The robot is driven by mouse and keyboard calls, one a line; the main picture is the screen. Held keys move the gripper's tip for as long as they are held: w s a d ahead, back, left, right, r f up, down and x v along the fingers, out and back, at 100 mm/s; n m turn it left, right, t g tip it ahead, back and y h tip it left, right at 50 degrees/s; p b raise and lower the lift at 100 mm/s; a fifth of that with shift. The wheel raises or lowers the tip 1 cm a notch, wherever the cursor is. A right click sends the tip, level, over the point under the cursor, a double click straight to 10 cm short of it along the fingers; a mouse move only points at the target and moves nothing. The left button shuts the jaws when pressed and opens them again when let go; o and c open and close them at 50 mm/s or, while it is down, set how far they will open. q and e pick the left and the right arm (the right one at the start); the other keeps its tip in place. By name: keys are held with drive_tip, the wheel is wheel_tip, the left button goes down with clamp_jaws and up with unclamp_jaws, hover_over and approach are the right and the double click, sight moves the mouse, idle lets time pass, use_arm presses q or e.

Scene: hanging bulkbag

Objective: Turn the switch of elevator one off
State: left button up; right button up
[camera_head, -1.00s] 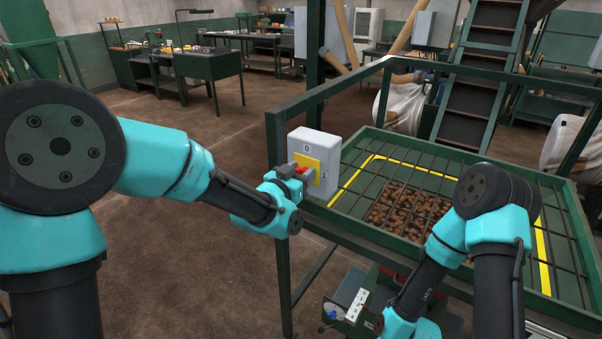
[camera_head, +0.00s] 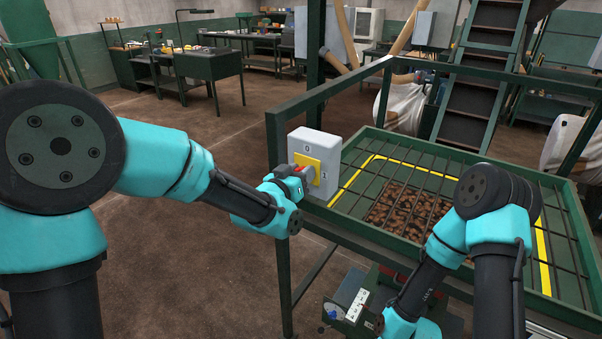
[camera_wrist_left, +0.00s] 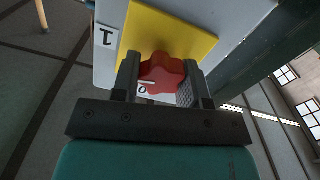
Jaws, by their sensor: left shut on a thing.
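The switch is a grey box (camera_head: 321,152) with a yellow plate (camera_head: 310,160) and a red knob, fixed to the green railing. Its marks 0 at the top and 1 at the right show in the head view. In the left wrist view the red knob (camera_wrist_left: 162,73) sits between the fingers of my left gripper (camera_wrist_left: 160,82), which is shut on it. In the head view my left gripper (camera_head: 296,176) is at the plate and hides most of the knob. My right arm shows at the right, but its gripper cannot be made out.
A green railing (camera_head: 350,90) runs around the grated hopper (camera_head: 420,195), which holds brown material. Open brown floor lies left of the railing.

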use_arm(q)
drive_tip(key=n, duration=0.4)
drive_tip(key=shift+a, duration=0.1)
drive_tip(key=n, duration=0.4)
drive_tip(key=shift+w+f, duration=0.1)
drive_tip(key=n, duration=0.3)
drive_tip(key=shift+n, duration=0.3)
drive_tip(key=shift+a+f+n, duration=0.1)
drive_tip(key=shift+f+n, duration=0.05)
drive_tip(key=shift+n, duration=1.75)
drive_tip(key=o, duration=0.9)
